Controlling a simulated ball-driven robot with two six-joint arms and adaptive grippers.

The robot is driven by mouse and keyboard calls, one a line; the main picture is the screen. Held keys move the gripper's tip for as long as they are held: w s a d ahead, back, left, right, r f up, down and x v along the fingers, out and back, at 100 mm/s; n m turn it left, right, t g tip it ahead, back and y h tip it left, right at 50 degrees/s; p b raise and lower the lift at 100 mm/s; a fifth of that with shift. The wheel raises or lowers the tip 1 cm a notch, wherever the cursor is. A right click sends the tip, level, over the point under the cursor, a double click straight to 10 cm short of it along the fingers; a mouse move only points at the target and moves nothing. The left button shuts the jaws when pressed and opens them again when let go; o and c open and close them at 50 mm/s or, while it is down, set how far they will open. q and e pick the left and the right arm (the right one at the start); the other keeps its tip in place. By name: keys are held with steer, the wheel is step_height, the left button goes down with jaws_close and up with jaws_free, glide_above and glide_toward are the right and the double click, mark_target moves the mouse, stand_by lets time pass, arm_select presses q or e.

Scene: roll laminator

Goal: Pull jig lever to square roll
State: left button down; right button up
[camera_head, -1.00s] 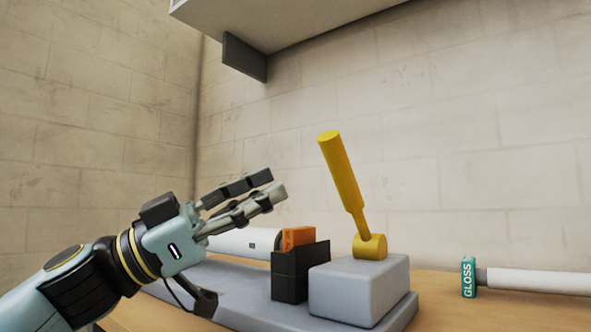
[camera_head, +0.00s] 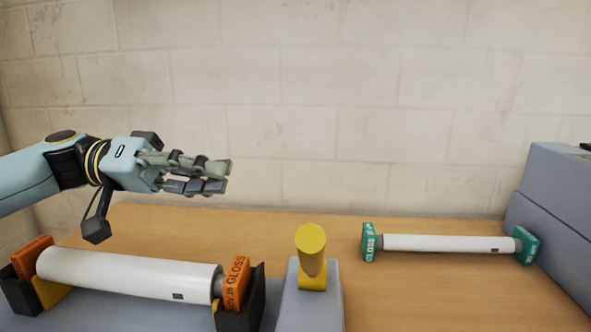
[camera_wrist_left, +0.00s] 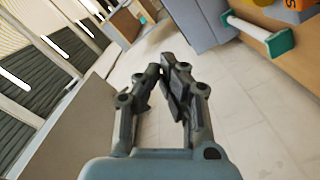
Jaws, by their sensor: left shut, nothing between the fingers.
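The yellow jig lever (camera_head: 311,243) stands on a grey block (camera_head: 306,308) in the head view, its round end tipped toward the camera. A white roll (camera_head: 132,274) with orange end caps, one reading GLOSS (camera_head: 236,284), lies in the jig to the left of the lever, between black holders. My left gripper (camera_head: 229,176) is shut and empty. It is in the air above and behind the roll, left of the lever and apart from it. In the left wrist view its fingers (camera_wrist_left: 168,75) point over the floor. My right gripper does not show.
A second white roll (camera_head: 445,243) with green end caps lies on the wooden table (camera_head: 420,300) at the right. A grey machine body (camera_head: 560,205) stands at the right edge. A block wall (camera_head: 330,90) closes off the back. Bare table lies behind the jig.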

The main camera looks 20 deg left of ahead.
mark_target(312, 262)
arm_select(q)
steer(key=d+f+p, duration=0.3)
steer(key=d, duration=0.8)
steer(key=shift+s+p, duration=0.2)
steer(key=shift+p, duration=0.1)
steer(key=s+m+b, duration=0.1)
steer(key=b, duration=0.1)
steer(key=s+f+m+b, duration=0.1)
steer(key=b, duration=0.2)
steer(key=s+d+f+m+b, duration=0.1)
steer(key=b, duration=0.1)
steer(key=shift+s+f, duration=0.1)
steer(key=shift+s, duration=0.2)
steer(key=shift+d, duration=0.1)
